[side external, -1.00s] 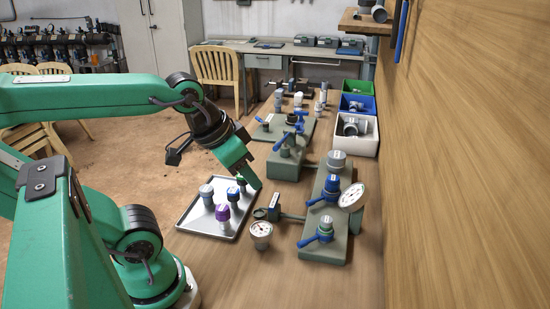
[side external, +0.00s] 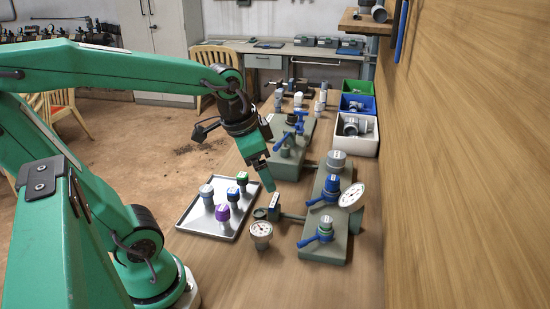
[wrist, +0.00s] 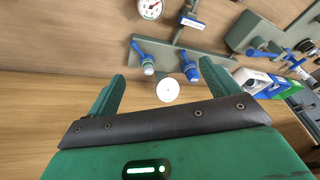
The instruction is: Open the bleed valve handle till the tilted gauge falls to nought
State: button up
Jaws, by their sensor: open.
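My gripper (side external: 269,185) is open and empty in the side view, pointing down above the left side of the near manifold plate (side external: 322,252). Two blue valve handles stand on that plate, a front one (side external: 323,231) and a rear one (side external: 330,188). The tilted gauge (side external: 352,196) leans at the plate's right; its needle is too small to read. In the wrist view, my spread fingers (wrist: 165,82) frame the front handle (wrist: 145,58), the rear handle (wrist: 188,68) and a blank-looking white disc (wrist: 168,89). No finger visibly touches a handle. I cannot tell which handle is the bleed valve.
An upright gauge (side external: 261,231) and a small labelled block (side external: 274,206) stand left of the plate. A grey tray (side external: 190,226) holds several caps. More manifold plates (side external: 285,170) and bins (side external: 368,145) lie behind. A wooden wall (side external: 470,180) bounds the right.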

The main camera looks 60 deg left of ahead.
jog(key=w+a+f+m+g, duration=0.2)
jog(key=w+a+f+m, duration=0.1)
jog(key=w+a+f, duration=0.15)
jog(key=m+g, duration=0.2)
jog(key=m, duration=0.1)
send_over(274, 200)
jog(key=shift+f, duration=2.9)
jog(key=shift+f, duration=0.15)
jog(key=shift+f, duration=3.75)
jog(key=c, duration=1)
